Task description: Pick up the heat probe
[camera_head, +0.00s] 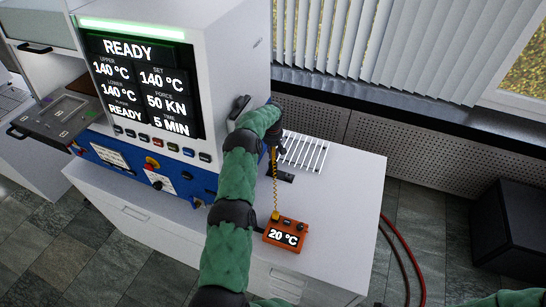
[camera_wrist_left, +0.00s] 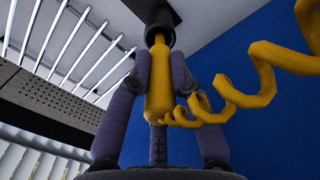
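The heat probe has a yellow handle (camera_wrist_left: 159,85) and a coiled yellow cord (camera_wrist_left: 255,88), seen in the left wrist view. A black collar (camera_wrist_left: 160,38) surrounds its far end, against a dark plate. My left gripper (camera_wrist_left: 160,68) has its purple fingers closed against both sides of the handle. In the head view my left gripper (camera_head: 275,143) is above the bench beside the press, mostly hidden by my own arm. The cord (camera_head: 275,190) runs down to an orange readout box (camera_head: 286,234) showing 20 °C. My right gripper is out of view.
The white press (camera_head: 225,45) with a READY display stands left of my left arm. A white slatted rack (camera_head: 303,152) and a black holder base (camera_head: 283,175) are on the white bench (camera_head: 345,215). The bench's right side is clear. Red hoses (camera_head: 409,255) hang beyond its right edge.

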